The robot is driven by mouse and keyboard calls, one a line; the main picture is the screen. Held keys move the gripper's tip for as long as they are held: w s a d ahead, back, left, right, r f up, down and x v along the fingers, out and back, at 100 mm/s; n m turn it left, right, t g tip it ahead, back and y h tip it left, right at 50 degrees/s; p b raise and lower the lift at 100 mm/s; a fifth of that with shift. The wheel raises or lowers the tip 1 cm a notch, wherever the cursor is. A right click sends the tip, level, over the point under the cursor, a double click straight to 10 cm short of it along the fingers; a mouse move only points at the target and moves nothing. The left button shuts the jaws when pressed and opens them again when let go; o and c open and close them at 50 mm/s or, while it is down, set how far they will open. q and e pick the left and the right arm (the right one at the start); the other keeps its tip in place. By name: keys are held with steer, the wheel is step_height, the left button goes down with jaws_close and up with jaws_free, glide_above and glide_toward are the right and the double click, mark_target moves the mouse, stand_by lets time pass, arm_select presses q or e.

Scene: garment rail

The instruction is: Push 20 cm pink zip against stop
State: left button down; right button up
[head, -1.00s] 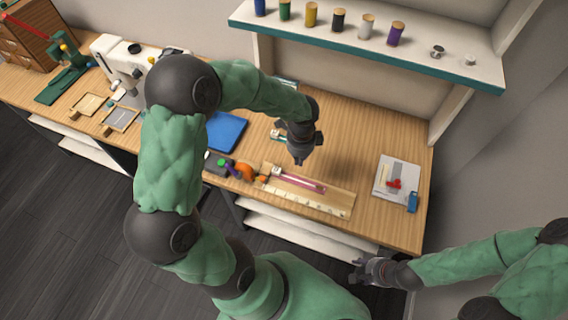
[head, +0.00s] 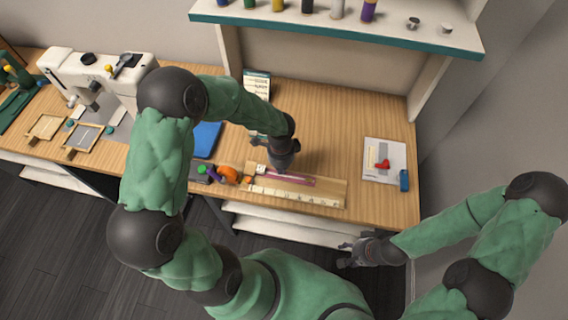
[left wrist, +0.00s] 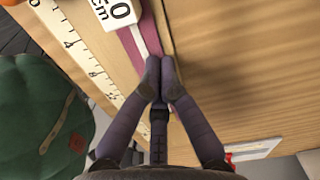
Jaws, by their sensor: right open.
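The pink zip (head: 296,180) lies along a wooden measuring board (head: 335,187) with a pale ruler strip (head: 300,196) at its front. In the left wrist view the zip (left wrist: 131,45) has a pale stripe, and a white block marked "0 cm" (left wrist: 118,12) sits over it. The block's first digit is cut off. My left gripper (head: 283,168) is low over the zip near its left part. In the left wrist view its fingertips (left wrist: 160,82) are together at the zip's edge; contact is unclear. I cannot make out the stop. My right gripper (head: 350,254) is open and empty, off the table's front.
Orange and purple small items (head: 228,175) lie just left of the board. A blue pad (head: 206,138) and a sewing machine (head: 100,80) stand further left. A white card with a red piece (head: 384,164) lies at right. A shelf with spools (head: 340,32) overhangs the back.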

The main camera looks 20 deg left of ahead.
mark_target(269, 172)
arm_select(q)
steer(key=shift+s+a+r, duration=0.1)
steer(key=shift+s+a, duration=0.2)
steer(key=shift+a, duration=0.4)
steer(key=shift+s+a+r, duration=0.1)
steer(key=shift+s+a, duration=0.2)
steer(key=shift+a, duration=0.4)
arm_select(e)
steer(key=shift+f, duration=0.2)
arm_select(q)
steer(key=shift+s+a, duration=0.3)
steer(key=shift+a, duration=0.4)
arm_select(e)
steer(key=shift+r, duration=0.3)
arm_select(q)
steer(key=shift+d, duration=0.1)
